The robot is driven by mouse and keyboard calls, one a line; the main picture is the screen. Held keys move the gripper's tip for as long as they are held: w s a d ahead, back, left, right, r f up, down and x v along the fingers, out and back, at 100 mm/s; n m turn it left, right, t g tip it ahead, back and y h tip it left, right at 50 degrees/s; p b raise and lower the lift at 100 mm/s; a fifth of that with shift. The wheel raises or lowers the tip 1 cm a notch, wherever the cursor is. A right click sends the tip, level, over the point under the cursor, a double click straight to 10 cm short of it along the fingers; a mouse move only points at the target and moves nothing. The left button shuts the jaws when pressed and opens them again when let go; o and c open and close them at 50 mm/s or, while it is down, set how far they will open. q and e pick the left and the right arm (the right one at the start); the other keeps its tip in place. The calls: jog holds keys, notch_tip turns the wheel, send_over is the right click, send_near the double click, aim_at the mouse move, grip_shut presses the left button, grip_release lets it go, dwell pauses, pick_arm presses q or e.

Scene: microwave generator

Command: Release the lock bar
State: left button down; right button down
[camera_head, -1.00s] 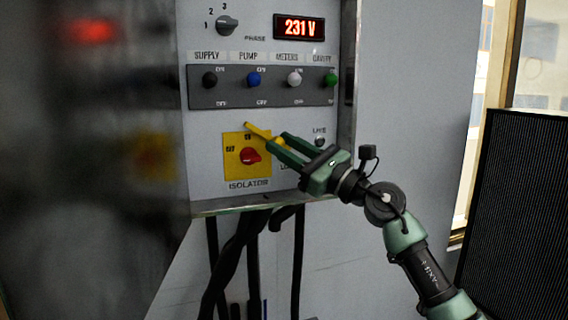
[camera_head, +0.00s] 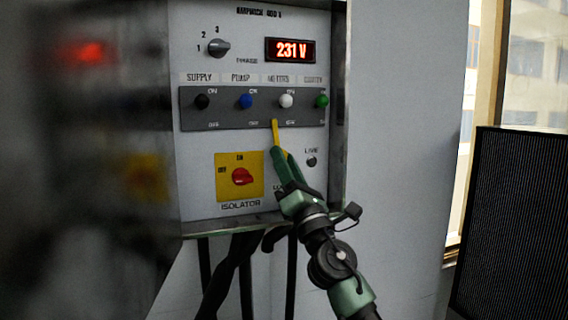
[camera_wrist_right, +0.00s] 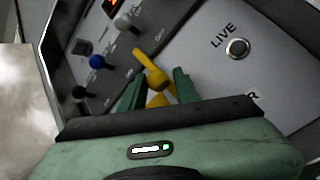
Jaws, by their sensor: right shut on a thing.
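The yellow lock bar (camera_head: 275,134) stands nearly upright on the panel, to the right of the isolator's yellow plate (camera_head: 223,188). The red isolator knob (camera_head: 243,177) is uncovered; OFF is printed at its left and ON above it. My right gripper (camera_head: 279,157) is shut on the lower part of the bar, and the fingers hide the bar's pivot. In the right wrist view the bar (camera_wrist_right: 151,70) lies between the two green fingers (camera_wrist_right: 157,88), its free end sticking out beyond them. My left gripper is not in view.
Above the bar is a grey strip with black (camera_head: 202,101), blue (camera_head: 246,101), white (camera_head: 286,101) and green (camera_head: 321,101) toggles. The display (camera_head: 291,50) reads 231 V. A LIVE lamp (camera_head: 311,161) sits right of the gripper. Dark cables hang below the panel.

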jog(key=shift+a+f+m+t+h, duration=0.15)
jog(key=shift+m+t+h, duration=0.25)
jog(key=shift+m+h, duration=0.85)
jog(key=shift+m, duration=0.35)
jog(key=c, duration=1.1)
grip_release()
jog(key=shift+c, duration=0.2)
jog(key=b+v, duration=0.1)
jog(key=v, duration=0.6)
jog(key=shift+s+f, duration=0.2)
jog(key=shift+s, duration=0.15)
